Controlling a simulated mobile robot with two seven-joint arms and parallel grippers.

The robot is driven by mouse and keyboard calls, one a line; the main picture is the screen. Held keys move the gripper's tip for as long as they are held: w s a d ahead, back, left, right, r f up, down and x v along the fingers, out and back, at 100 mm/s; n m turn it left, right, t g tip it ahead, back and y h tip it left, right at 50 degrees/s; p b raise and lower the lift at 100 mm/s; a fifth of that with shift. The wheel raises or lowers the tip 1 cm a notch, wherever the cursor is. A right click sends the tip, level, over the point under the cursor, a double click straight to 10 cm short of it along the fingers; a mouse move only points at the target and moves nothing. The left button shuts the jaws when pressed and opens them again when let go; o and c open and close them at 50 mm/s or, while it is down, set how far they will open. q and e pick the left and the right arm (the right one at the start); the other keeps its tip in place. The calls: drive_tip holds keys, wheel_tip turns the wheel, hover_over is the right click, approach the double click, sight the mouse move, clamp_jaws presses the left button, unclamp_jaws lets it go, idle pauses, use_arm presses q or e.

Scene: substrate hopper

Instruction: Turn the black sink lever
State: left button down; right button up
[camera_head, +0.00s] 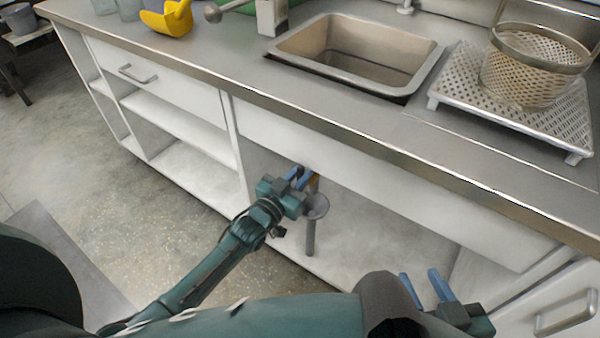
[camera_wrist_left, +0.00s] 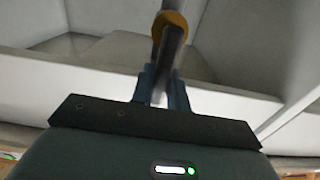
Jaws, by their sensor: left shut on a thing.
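My left gripper (camera_head: 302,178) reaches into the open shelf space below the counter, beneath the front of the sink (camera_head: 350,72). In the left wrist view my left gripper (camera_wrist_left: 161,85) is shut on a grey bar (camera_wrist_left: 171,48) with an orange-yellow collar (camera_wrist_left: 170,22). A grey cup-shaped piece on a stem (camera_head: 311,232) shows beside the gripper in the head view; whether it joins the bar I cannot tell. My right gripper (camera_head: 426,287) is open and empty at the lower right, in front of the cabinet.
The counter's front edge (camera_head: 345,137) runs above my left gripper. A wire basket (camera_head: 518,85) stands on a perforated rack (camera_head: 460,85) right of the sink. A yellow scoop (camera_head: 168,21) lies at the upper left.

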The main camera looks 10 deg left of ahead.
use_arm(q)
drive_tip(key=c, duration=1.4)
unclamp_jaws()
drive_tip(key=shift+o, duration=0.2)
drive_tip(key=shift+s, duration=0.1)
